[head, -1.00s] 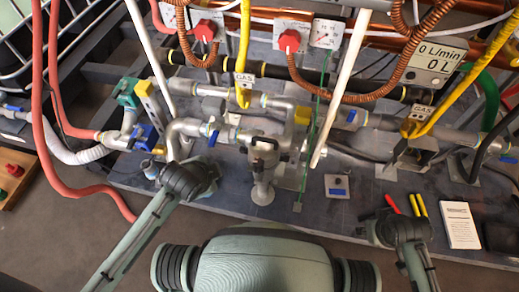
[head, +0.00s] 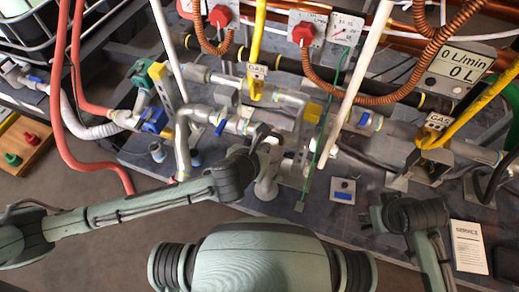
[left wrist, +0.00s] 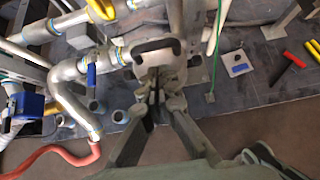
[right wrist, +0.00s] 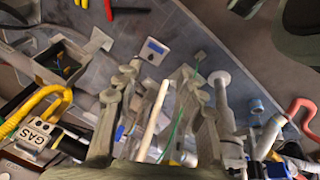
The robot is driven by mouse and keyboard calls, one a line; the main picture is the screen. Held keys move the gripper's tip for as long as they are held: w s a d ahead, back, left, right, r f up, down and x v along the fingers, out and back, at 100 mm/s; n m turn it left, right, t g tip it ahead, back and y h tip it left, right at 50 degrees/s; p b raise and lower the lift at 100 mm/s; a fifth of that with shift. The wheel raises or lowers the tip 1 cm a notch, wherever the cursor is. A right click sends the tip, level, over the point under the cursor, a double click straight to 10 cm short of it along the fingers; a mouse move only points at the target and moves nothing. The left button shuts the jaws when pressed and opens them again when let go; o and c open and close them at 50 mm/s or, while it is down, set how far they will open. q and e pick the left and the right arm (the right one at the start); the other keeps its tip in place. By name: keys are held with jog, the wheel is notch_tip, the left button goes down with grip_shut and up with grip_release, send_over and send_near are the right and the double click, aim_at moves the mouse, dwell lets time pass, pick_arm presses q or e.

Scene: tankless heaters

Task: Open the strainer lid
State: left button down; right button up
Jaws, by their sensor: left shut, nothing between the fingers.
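The strainer (head: 266,187) is a light grey pipe fitting in the middle of the pipework. My left gripper (head: 266,143) covers most of its upper part in the head view. In the left wrist view the strainer's flat grey top (left wrist: 174,46) has a dark rounded slot or handle. The closed fingertips of my left gripper (left wrist: 155,88) are right in front of it. Nothing shows between them. Whether they touch the lid, and how the lid stands, I cannot tell. My right gripper (right wrist: 156,78) is open and empty, away from the strainer on the right.
A white pole (head: 352,98) and a thin green rod (head: 324,130) rise just right of the strainer. Blue-handled valves (head: 220,127) and pipes lie to its left. A red hose (head: 62,130) hangs at the left. A white service booklet (head: 468,246) lies at the right.

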aim_at(272, 139)
pick_arm(q)
jog(key=x, duration=0.4)
jog(key=shift+f+b, duration=0.1)
jog(key=shift+b, duration=0.25)
jog(key=shift+w+d+f, duration=0.15)
jog(key=shift+w+f, duration=0.1)
jog(key=shift+w, duration=0.15)
pick_arm(e)
jog(key=shift+s+d+r, duration=0.1)
jog(key=shift+s+r, duration=0.05)
jog(key=shift+r, duration=0.5)
jog(key=shift+s+r, duration=0.1)
jog(key=shift+r, duration=0.5)
